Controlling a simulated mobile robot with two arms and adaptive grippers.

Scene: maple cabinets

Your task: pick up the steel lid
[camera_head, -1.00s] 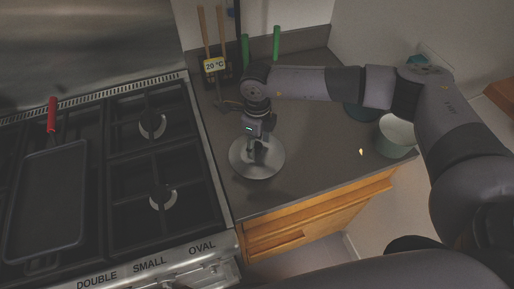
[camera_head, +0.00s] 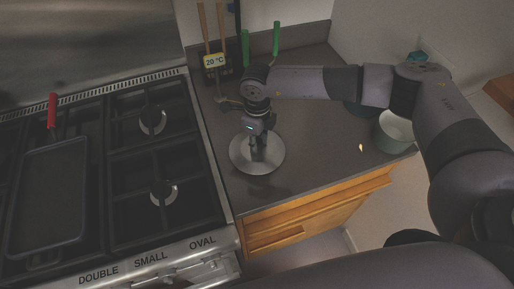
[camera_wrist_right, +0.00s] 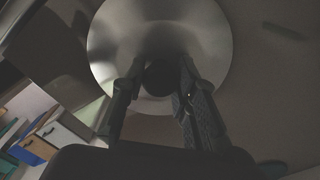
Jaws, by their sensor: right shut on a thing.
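The steel lid (camera_head: 240,158) is a round, shiny disc on the grey counter, close to the stove's right side. My right gripper (camera_head: 257,155) points down at its middle and is shut on the lid's dark knob. In the right wrist view the lid (camera_wrist_right: 205,45) fills the upper middle, and the two fingers of my right gripper (camera_wrist_right: 158,88) stand on either side of the round black knob (camera_wrist_right: 159,77). Whether the lid touches the counter or is slightly above it, I cannot tell. My left gripper is not in view.
The stove (camera_head: 165,245) with a griddle pan (camera_head: 45,200) is left of the lid. A pale green pot (camera_head: 394,134) stands at the counter's right end. Bare counter (camera_head: 320,140) lies right of the lid.

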